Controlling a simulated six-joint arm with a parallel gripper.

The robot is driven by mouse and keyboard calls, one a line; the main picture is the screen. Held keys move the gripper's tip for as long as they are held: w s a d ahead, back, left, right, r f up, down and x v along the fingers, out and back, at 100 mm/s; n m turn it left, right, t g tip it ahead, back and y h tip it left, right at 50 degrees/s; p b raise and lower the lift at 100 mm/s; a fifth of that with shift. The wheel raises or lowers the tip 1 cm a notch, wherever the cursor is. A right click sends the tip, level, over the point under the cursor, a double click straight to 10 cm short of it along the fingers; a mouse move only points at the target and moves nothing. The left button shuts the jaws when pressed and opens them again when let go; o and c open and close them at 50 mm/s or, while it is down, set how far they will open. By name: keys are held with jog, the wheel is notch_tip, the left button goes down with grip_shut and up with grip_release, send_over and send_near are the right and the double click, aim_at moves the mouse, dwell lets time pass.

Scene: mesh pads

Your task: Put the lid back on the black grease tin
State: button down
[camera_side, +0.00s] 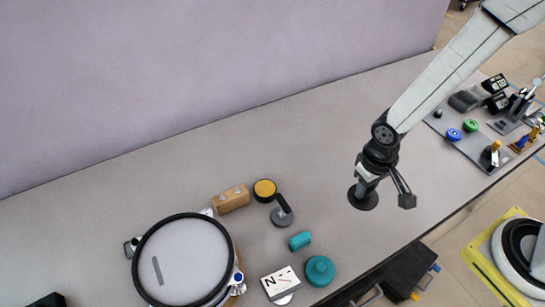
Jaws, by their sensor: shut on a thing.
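The black grease tin (265,190) stands open on the grey bench, left of the middle, with yellow grease showing inside its dark rim. A dark round disc, which looks like its lid (364,201), is at my gripper (366,182), to the right of the tin. My gripper is shut on this lid, which looks roughly level. I cannot tell how far the lid is above the bench. The fingertips' contact with it is partly hidden by the gripper itself.
A dark-handled tool with a grey round end (283,216) lies close to the tin's right. A wooden block (232,199) is at its left. Teal pieces (320,270), a white card (281,283) and a black-rimmed round mesh frame (186,262) are nearer the front. Bench behind the tin is clear.

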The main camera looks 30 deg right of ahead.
jog(key=w+a, duration=0.7)
jog(key=w, duration=0.4)
jog(key=w+a, duration=0.7)
jog(key=w, duration=0.4)
notch_tip(320, 180, down, 8)
jog(key=shift+w+d, duration=0.15)
jog(key=shift+d, duration=0.05)
jog(key=shift+f, duration=0.15)
jog(key=shift+f, duration=2.95)
jog(key=shift+f, duration=0.25)
jog(key=shift+c, duration=1.6)
grip_release()
